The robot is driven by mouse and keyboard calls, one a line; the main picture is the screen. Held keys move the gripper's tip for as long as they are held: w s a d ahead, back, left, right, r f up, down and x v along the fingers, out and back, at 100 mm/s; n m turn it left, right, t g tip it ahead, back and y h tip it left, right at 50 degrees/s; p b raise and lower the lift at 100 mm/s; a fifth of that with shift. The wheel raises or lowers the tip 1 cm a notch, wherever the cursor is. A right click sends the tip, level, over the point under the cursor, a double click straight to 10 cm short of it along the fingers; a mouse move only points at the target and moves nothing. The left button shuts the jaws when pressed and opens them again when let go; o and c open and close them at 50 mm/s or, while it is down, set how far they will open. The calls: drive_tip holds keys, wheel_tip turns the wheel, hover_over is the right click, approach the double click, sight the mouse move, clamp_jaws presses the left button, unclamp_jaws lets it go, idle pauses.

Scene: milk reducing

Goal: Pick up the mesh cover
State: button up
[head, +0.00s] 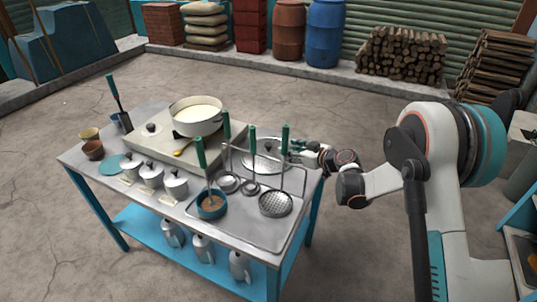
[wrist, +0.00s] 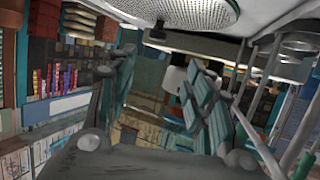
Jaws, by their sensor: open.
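The mesh cover (head: 259,161) is a round, pale grey disc lying flat at the back right of the metal tabletop, behind the utensil rack. The rack and its green handles partly hide it. In the wrist view a broad, finely perforated cover (wrist: 192,12) fills the top edge and is cut off by the frame. My gripper (head: 293,148) is at the right side of the cover, low over the table, pointing left. In the wrist view my gripper (wrist: 160,95) shows two separated fingers with nothing clearly held between them. I cannot tell whether a finger touches the cover.
A wire rack with green-handled ladles and a strainer (head: 276,203) stands just in front of the cover. A pot (head: 196,115) of milk sits on the stove to the left. Several small lidded pots (head: 151,172) stand at the front. The floor around the table is clear.

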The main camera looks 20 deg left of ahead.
drive_tip(key=b, duration=0.2)
approach(269, 145)
drive_tip(key=x, duration=0.3)
drive_tip(key=shift+s+a+r, duration=0.1)
drive_tip(key=shift+a+r, duration=0.05)
drive_tip(key=shift+a, duration=0.05)
drive_tip(key=b+x, duration=0.1)
drive_tip(key=x, duration=0.1)
drive_tip(key=b+x, duration=0.1)
drive_tip(key=x, duration=0.2)
drive_tip(key=shift+w+d+f, duration=0.1)
drive_tip(key=shift+w+f, duration=0.15)
drive_tip(key=shift+f, duration=0.05)
drive_tip(key=shift+r, duration=0.1)
clamp_jaws()
